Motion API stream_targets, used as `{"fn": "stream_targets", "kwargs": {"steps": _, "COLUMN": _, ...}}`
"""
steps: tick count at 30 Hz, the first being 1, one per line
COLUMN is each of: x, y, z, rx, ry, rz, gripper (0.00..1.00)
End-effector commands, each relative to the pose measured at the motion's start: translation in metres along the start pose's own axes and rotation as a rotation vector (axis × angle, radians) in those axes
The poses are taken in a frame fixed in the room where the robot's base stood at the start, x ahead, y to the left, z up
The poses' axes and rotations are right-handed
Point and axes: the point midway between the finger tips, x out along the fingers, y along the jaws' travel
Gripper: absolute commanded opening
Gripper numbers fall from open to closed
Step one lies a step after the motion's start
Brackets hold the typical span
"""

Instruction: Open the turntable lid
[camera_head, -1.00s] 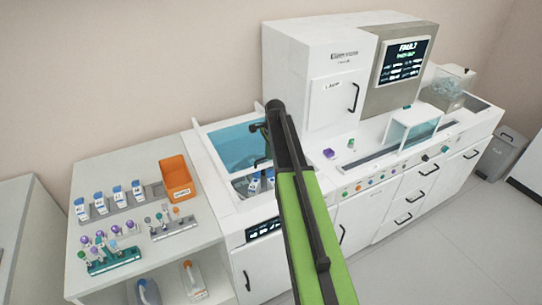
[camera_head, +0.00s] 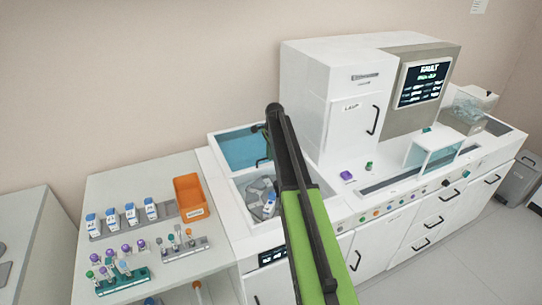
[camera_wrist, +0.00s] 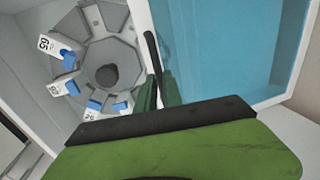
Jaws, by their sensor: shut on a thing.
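The turntable lid (camera_head: 238,150) is a blue see-through panel with a white frame. It lies toward the back of the white well in the head view and fills the right of the wrist view (camera_wrist: 215,45). Its black bar handle (camera_wrist: 152,50) runs along the lid's edge. My gripper (camera_wrist: 158,90) is shut on the handle; its dark green fingers stand on both sides of the bar. The grey turntable (camera_wrist: 108,50) lies uncovered beside the lid, with several white, blue-capped bottles (camera_wrist: 62,87) in it. In the head view my arm hides part of the well.
A tall white cabinet (camera_head: 325,75) with a screen stands right of the well. The left bench holds an orange bin (camera_head: 188,192), bottles (camera_head: 130,215) and tube racks (camera_head: 122,280). A clear cover (camera_head: 433,155) stands farther right on the analyzer.

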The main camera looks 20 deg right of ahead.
Motion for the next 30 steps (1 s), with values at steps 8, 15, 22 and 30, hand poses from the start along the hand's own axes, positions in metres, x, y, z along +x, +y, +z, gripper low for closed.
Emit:
{"fn": "stream_targets", "kwargs": {"steps": 8, "x": 0.000, "y": 0.000, "z": 0.000, "rx": 0.000, "ry": -0.001, "rz": 0.001, "gripper": 0.25}}
{"fn": "stream_targets", "kwargs": {"steps": 15, "x": 0.000, "y": 0.000, "z": 0.000, "rx": 0.000, "ry": 0.000, "rz": 0.000, "gripper": 0.33}}
{"fn": "stream_targets", "kwargs": {"steps": 22, "x": -0.007, "y": 0.000, "z": 0.000, "rx": 0.000, "ry": 0.000, "rz": 0.000, "gripper": 0.33}}
{"fn": "stream_targets", "kwargs": {"steps": 30, "x": -0.053, "y": -0.001, "z": 0.000, "rx": 0.000, "ry": 0.000, "rz": 0.000, "gripper": 0.33}}
